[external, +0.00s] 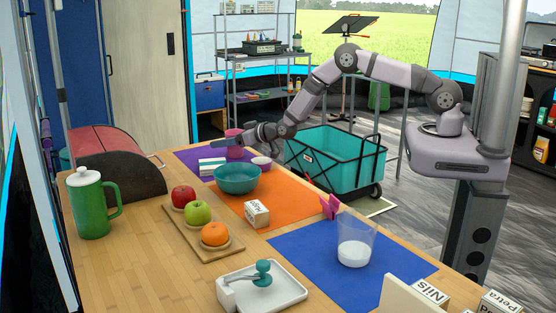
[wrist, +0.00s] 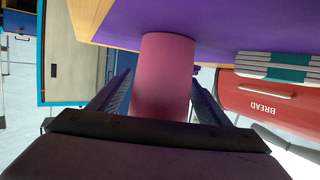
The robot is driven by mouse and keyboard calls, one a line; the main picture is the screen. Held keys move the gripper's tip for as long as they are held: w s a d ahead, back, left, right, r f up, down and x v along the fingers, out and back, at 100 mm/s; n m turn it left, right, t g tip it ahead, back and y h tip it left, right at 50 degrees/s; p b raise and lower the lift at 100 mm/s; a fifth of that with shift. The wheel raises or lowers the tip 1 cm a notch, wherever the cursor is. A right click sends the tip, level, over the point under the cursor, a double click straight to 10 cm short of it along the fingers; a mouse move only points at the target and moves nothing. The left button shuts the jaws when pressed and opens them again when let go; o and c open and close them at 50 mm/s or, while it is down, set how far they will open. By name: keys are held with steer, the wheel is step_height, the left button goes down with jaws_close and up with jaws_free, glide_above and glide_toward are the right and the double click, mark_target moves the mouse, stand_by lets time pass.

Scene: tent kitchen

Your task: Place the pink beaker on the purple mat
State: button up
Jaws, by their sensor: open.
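The pink beaker (external: 234,153) is on the purple mat (external: 187,156) at the far end of the table, partly hidden by my gripper (external: 245,140) in the external view. In the wrist view the picture is turned over; the beaker (wrist: 166,75) stands between my two open fingers (wrist: 160,95), one on each side. Its one end meets the purple mat (wrist: 225,28) there. I see no clear contact between the fingers and the beaker.
A striped white and teal stack (external: 211,167), a small pale bowl (external: 261,162) and a teal bowl (external: 238,179) are close by. A red bread box (external: 108,160) stands at the left. The teal cart (external: 335,158) is beyond the table edge.

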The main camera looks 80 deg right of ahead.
steer(key=shift+r, duration=0.15)
steer(key=shift+b+v, duration=0.35)
steer(key=shift+v, duration=5.65)
steer(key=shift+r, duration=0.1)
steer(key=shift+s+a, duration=0.15)
steer(key=shift+a, duration=0.05)
steer(key=s+a+g+y, duration=0.1)
steer(key=s, duration=0.1)
steer(key=s+a+g, duration=0.2)
steer(key=s+a+n+g+y, duration=0.1)
steer(key=s, duration=0.2)
steer(key=shift+a+y, duration=0.25)
steer(key=shift+y, duration=0.05)
steer(key=s+a+g, duration=0.1)
steer(key=s+g, duration=0.2)
steer(key=s, duration=0.7)
steer(key=s+a+r+n+g, duration=0.1)
steer(key=s+g, duration=0.2)
steer(key=s, duration=0.7)
steer(key=s+a+r+n+g+y, duration=0.1)
steer(key=s+g, duration=0.3)
steer(key=s, duration=0.6)
steer(key=shift+a, duration=0.35)
steer(key=shift+r, duration=0.15)
